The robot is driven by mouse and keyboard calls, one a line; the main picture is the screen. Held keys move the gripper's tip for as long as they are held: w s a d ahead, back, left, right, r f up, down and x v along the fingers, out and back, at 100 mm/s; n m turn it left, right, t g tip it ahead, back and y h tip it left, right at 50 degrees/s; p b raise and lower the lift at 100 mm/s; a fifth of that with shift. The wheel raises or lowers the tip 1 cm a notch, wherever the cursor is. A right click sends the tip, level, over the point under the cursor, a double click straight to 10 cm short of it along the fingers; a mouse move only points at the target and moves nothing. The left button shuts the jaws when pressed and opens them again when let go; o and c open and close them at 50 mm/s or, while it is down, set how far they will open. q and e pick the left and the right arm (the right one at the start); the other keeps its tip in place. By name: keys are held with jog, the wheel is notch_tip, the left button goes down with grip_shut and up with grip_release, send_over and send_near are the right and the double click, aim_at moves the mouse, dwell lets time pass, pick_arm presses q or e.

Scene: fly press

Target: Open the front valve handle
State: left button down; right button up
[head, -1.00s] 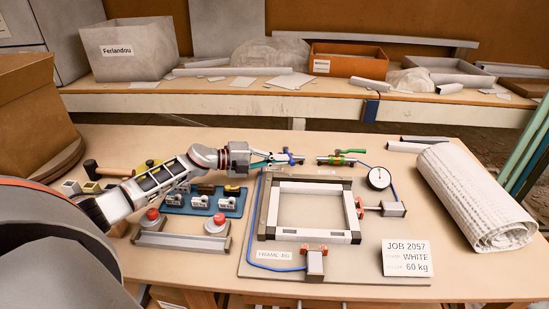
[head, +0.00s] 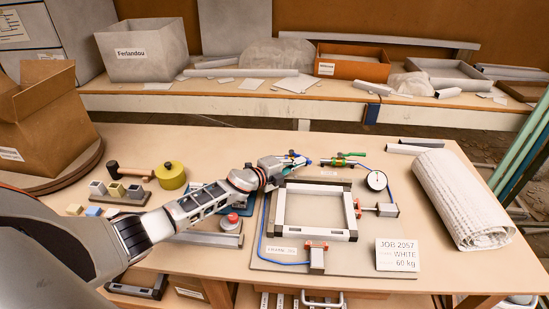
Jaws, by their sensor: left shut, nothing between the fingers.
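A small blue valve handle (head: 293,154) sits at the back edge of the jig board, above the white frame. To its right is a valve assembly with a green handle (head: 345,155) on an orange-and-green body (head: 340,162). I cannot tell which of these is the front valve. My left gripper (head: 304,162) reaches in from the left, shut and empty, with its fingertips at the blue handle. It partly hides this valve, and I cannot tell whether it touches it. My right gripper is not in view.
The frame jig (head: 345,208) with red clamps lies in front of the valves. A round gauge (head: 376,180) stands to their right, with blue hoses around. A white roll (head: 462,198) lies at the right.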

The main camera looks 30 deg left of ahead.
pick_arm(q)
jog(key=shift+w+d+r, duration=0.1)
jog(key=shift+w+d, duration=0.5)
jog(key=shift+w, duration=0.1)
jog(key=shift+r+b+x, duration=0.1)
jog(key=shift+b+x, duration=0.05)
jog(key=shift+x, duration=0.5)
jog(key=shift+r+b+x, duration=0.15)
jog(key=shift+x, duration=0.45)
jog(key=shift+w+d+f, duration=0.1)
jog(key=shift+w+d, duration=0.05)
jog(key=shift+w, duration=0.5)
